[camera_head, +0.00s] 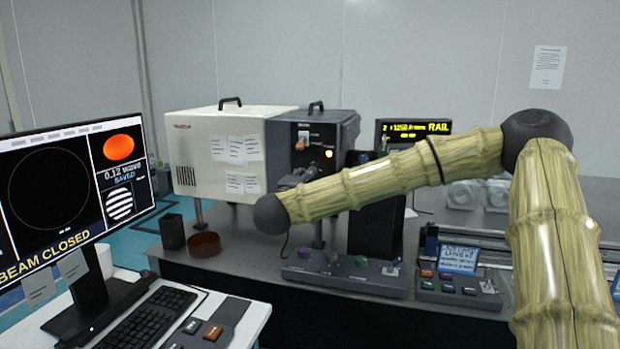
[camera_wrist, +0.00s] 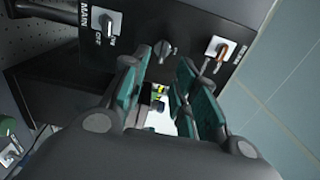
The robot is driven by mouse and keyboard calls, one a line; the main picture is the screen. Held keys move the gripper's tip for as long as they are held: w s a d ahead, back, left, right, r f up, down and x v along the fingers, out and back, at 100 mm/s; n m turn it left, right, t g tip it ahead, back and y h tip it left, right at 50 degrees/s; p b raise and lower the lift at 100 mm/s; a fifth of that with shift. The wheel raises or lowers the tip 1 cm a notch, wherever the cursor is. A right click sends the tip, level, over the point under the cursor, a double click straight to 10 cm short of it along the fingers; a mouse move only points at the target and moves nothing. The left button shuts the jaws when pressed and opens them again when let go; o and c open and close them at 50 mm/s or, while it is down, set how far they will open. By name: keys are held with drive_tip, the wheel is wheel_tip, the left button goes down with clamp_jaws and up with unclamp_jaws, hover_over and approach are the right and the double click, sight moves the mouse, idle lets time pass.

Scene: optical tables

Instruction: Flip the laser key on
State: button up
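The laser's dark front panel (camera_wrist: 190,22) fills the top of the wrist view, tilted in the picture. A round dark key switch (camera_wrist: 165,50) sits on it. My gripper (camera_wrist: 168,70) points at the panel with teal-padded fingers apart, and the key lies just beyond the gap between the fingertips. I cannot tell whether they touch it. The key's turned position is hard to read. In the head view my gripper (camera_head: 297,177) is at the lower front of the dark laser unit (camera_head: 338,128), and the key cannot be made out there.
A MAIN on/off switch (camera_wrist: 107,22) and an orange-marked switch (camera_wrist: 216,50) flank the key. An amber lamp (camera_head: 329,153) glows on the unit. A monitor (camera_head: 70,190) reads "BEAM CLOSED". Control boxes (camera_head: 345,272) stand on the bench below my arm.

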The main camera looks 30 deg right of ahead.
drive_tip(key=v, duration=0.6)
drive_tip(key=shift+s+f, duration=0.1)
idle(0.4)
